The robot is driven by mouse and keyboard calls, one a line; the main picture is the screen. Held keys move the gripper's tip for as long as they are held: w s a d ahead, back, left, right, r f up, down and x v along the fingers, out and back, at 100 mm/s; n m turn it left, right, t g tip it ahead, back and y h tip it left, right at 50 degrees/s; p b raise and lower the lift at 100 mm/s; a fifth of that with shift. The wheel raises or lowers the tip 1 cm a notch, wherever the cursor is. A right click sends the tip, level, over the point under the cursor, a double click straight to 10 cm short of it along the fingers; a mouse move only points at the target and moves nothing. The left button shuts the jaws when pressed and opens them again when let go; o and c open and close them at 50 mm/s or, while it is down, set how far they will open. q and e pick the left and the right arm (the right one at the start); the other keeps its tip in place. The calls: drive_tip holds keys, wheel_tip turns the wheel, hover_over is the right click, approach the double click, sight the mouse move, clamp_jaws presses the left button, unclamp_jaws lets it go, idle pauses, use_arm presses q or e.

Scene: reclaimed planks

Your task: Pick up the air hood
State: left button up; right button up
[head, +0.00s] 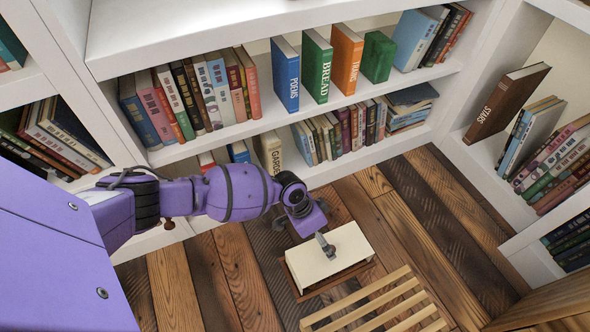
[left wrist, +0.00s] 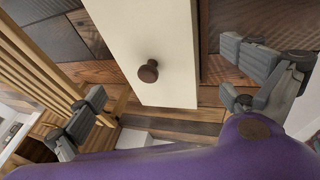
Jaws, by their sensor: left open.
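A cream box-shaped piece (head: 345,245) rests on a brown wooden base (head: 350,272) on the plank floor; it is the only thing here that could be the air hood, though I cannot be sure. In the left wrist view its cream face (left wrist: 150,25) carries a round dark brown knob (left wrist: 148,71). My right gripper is not in view.
A slatted wooden piece (head: 378,303) stands close in front of the cream piece. White bookshelves (head: 265,130) with many books line the back and right. A brown book (head: 505,102) leans on the right shelf. Bare plank floor (head: 430,245) lies to the right.

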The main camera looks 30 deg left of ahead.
use_arm(q)
drive_tip(key=b+x, duration=0.1)
drive_tip(key=x, duration=0.1)
drive_tip(key=w+b+x, duration=0.1)
drive_tip(key=b+x, duration=0.1)
drive_tip(key=x, duration=0.1)
drive_tip(key=shift+d+r, duration=0.1)
drive_tip(key=shift+d+f+b, duration=0.15)
drive_tip(key=shift+f+b, duration=0.15)
drive_tip(key=shift+b, duration=0.1)
drive_tip(key=shift+s, duration=0.1)
drive_tip(key=c, duration=1.6)
drive_tip(key=shift+c, duration=0.2)
